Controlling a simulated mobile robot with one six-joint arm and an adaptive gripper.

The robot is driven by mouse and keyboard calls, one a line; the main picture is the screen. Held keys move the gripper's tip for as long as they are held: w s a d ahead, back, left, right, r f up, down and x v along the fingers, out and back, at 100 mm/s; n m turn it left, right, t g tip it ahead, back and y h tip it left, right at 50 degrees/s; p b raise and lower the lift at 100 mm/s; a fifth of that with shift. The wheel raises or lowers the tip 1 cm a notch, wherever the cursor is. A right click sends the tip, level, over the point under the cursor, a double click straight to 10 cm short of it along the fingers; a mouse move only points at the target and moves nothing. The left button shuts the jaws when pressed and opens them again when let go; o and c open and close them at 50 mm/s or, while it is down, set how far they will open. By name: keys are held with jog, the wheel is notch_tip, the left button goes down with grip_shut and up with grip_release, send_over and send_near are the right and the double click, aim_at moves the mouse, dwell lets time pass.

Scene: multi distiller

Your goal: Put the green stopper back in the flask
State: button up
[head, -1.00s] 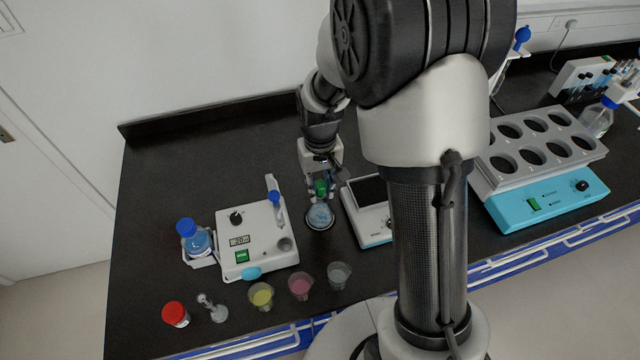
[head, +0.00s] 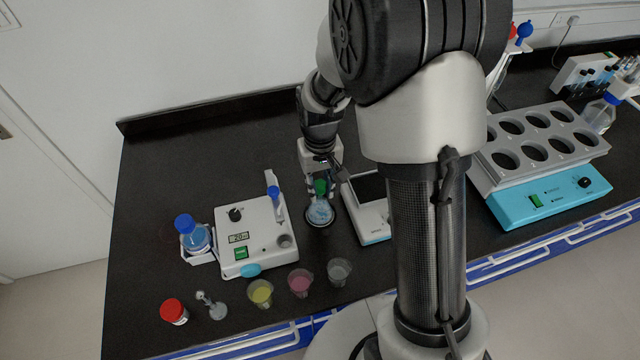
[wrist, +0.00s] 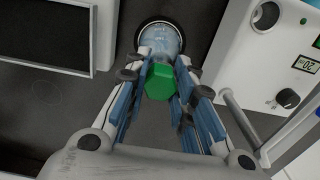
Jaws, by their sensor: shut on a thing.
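The green stopper (head: 320,187) is held between the fingers of my gripper (head: 322,190). In the wrist view the stopper (wrist: 160,82) shows its green six-sided top between the blue-padded fingertips of my gripper (wrist: 160,78). The flask (head: 319,212) is a clear round vessel with bluish contents, standing on the dark bench directly below the gripper. In the wrist view the flask (wrist: 160,36) shows just beyond the stopper. The flask's neck is hidden by the stopper and fingers, so I cannot tell whether the stopper is inside it.
A white stirrer box (head: 262,258) stands left of the flask and a white balance (head: 366,232) right. Cups of yellow (head: 260,294), pink (head: 300,284) and clear liquid (head: 339,272) stand in front. A blue-capped bottle (head: 193,236) is farther left. The bench behind is clear.

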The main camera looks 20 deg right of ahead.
jog(key=o, duration=0.8)
jog(key=shift+c, duration=0.2)
notch_tip(320, 180, up, 12)
dwell(0.5)
jog(key=s+r+t, duration=0.2)
jog(key=s+r, duration=0.3)
jog(key=s, duration=0.5)
jog(key=s+r+t, duration=0.2)
jog(key=s+r, duration=0.2)
jog(key=s, duration=0.7)
jog(key=shift+s+r+t, duration=0.2)
jog(key=shift+r+t, duration=0.1)
jog(key=shift+r, duration=0.05)
